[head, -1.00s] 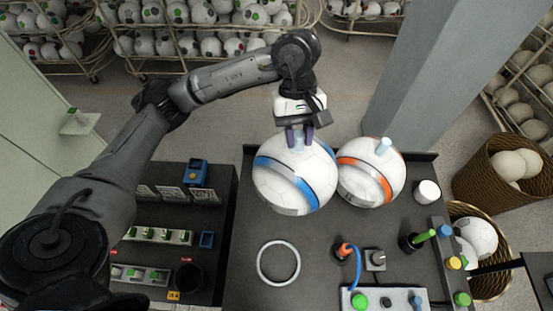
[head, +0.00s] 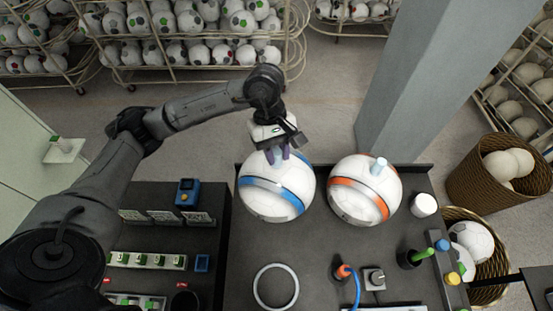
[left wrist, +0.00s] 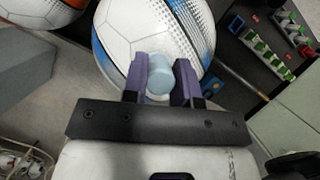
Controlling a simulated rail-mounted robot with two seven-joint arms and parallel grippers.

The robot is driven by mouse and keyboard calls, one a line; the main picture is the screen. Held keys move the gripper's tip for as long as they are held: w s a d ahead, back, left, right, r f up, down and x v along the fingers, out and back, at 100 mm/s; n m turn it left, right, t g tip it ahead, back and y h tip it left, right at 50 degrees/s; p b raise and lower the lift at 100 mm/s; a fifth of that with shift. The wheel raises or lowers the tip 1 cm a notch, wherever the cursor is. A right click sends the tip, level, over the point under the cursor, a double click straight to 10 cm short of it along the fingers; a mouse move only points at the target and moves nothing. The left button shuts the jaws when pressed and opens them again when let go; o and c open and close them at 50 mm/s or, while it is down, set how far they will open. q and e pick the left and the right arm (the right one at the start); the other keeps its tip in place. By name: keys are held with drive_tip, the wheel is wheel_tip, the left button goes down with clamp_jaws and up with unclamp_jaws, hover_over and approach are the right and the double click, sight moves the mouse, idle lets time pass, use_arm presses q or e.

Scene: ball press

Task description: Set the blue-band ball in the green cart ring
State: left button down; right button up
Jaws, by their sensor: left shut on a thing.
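The blue-band ball (head: 265,205) is white with a blue and grey band and a pale blue peg on top. It is at the back left of the dark table (head: 330,240). My left gripper (head: 278,157) is over it, shut on the peg, which also shows between the purple fingers in the left wrist view (left wrist: 160,76). Whether the ball's underside touches the table is hidden. A pale ring (head: 276,287) lies empty on the table in front of the ball. I cannot make out a green cart ring. My right gripper is not in view.
An orange-band ball (head: 350,205) with its own peg stands close on the right, a narrow gap away. A grey pillar (head: 410,90) rises behind the table. A dark bench (head: 210,225) is on the left.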

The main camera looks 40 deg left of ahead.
sight(277, 179)
use_arm(q)
wheel_tip(277, 179, down, 3)
drive_tip(key=shift+f+p, duration=0.2)
drive_tip(key=shift+p, duration=0.3)
drive_tip(key=shift+f, duration=0.1)
drive_tip(key=shift+f+b, duration=0.25)
drive_tip(key=shift+b, duration=0.15)
drive_tip(key=c, duration=0.9)
unclamp_jaws()
